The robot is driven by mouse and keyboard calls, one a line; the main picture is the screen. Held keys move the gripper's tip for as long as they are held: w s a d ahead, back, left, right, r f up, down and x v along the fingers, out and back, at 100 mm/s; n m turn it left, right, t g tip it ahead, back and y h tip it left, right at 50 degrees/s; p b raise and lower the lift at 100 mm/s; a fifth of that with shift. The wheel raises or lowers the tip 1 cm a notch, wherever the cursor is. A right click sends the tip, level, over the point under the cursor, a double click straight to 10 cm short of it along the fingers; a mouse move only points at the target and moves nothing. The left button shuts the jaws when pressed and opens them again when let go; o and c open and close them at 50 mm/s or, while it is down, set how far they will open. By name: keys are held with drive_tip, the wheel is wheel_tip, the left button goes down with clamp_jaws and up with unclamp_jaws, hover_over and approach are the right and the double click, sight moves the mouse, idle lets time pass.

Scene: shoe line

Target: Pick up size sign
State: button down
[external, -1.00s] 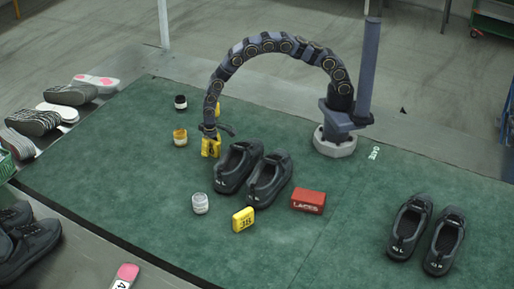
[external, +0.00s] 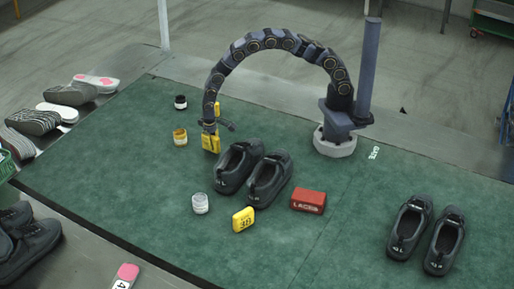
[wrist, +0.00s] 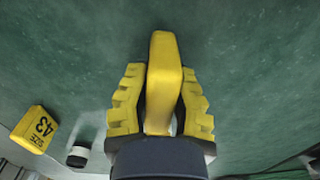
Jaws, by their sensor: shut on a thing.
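My gripper (external: 211,142) has yellow fingers and is at the left of the mat, beside the black shoes. In the wrist view, my gripper (wrist: 160,105) is shut on a yellow size sign (wrist: 163,80), seen edge-on between the ridged fingers. Its number is hidden. Another yellow size sign, marked 43 (wrist: 36,129), stands on the mat at the left of the wrist view; in the external view a yellow piece, likely this sign (external: 217,109), shows behind my arm. A yellow size sign marked 38 (external: 243,220) stands in front of the shoes.
A pair of black shoes (external: 253,172) is right of my gripper, with a red laces box (external: 308,201) beside it. Nearby are a yellow jar (external: 180,138), a black jar (external: 180,102) and a pale jar (external: 200,204). Another shoe pair (external: 428,236) is at right. The far-left mat is clear.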

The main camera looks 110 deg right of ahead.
drive_tip(key=s+r, duration=0.3)
drive_tip(key=s, duration=0.1)
drive_tip(key=s+a+r, duration=0.1)
drive_tip(key=s+r, duration=0.3)
drive_tip(key=s+a+r, duration=0.1)
drive_tip(key=s+r, duration=0.2)
drive_tip(key=s, duration=0.1)
drive_tip(key=shift+s+r, duration=0.15)
drive_tip(key=shift+s+a+r, duration=0.1)
drive_tip(key=shift+s+r, duration=0.05)
drive_tip(key=shift+s, duration=0.25)
drive_tip(key=shift+s+a+r, duration=0.1)
drive_tip(key=shift+s+r, duration=0.05)
drive_tip(key=shift+s, duration=0.25)
drive_tip(key=shift+r, duration=0.15)
